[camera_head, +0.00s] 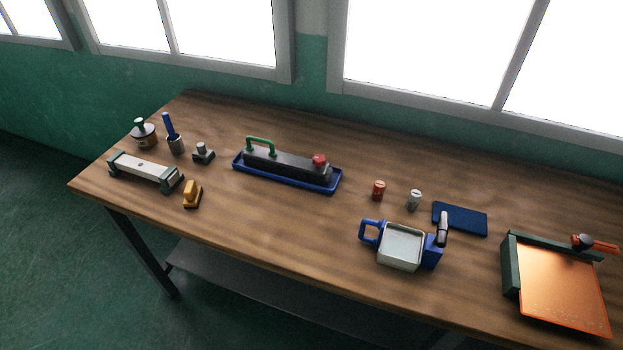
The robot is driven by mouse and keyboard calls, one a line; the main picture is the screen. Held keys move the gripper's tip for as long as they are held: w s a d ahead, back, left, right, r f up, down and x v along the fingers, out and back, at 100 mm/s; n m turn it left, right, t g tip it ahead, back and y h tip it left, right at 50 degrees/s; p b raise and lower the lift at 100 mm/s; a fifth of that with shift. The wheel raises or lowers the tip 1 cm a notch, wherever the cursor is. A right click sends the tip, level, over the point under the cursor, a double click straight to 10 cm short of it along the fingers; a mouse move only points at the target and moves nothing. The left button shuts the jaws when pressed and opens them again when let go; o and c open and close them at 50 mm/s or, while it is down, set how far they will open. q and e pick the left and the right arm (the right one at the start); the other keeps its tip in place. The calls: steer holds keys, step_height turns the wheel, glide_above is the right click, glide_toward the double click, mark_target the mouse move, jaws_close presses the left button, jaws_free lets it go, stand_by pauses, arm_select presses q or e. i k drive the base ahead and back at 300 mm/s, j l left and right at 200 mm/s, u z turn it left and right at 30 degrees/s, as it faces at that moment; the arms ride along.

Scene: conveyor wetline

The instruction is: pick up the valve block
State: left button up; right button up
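No object is labelled, so I cannot tell for certain which is the valve block. A long dark block (287,164) with a green handle and a red knob lies in a shallow blue tray (332,188) at the table's middle. A small grey block with a knob on top (203,153) stands to its left. Neither of my grippers is in view, and nothing touches these things.
The wooden table (290,225) also bears a long pale bar device (145,170), a cup with a blue-handled tool (175,143), a round pot (144,134), two small cylinders, a blue pad (460,218), a blue-handled pan (401,246) and an orange plate (562,290). The front middle is clear.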

mark_target(279, 162)
steer(key=k+l+z, duration=0.25)
steer(key=l, duration=0.2)
steer(key=l+z, duration=0.25)
steer(key=l, duration=0.2)
steer(key=i+l+z, duration=0.15)
steer(key=l, duration=0.2)
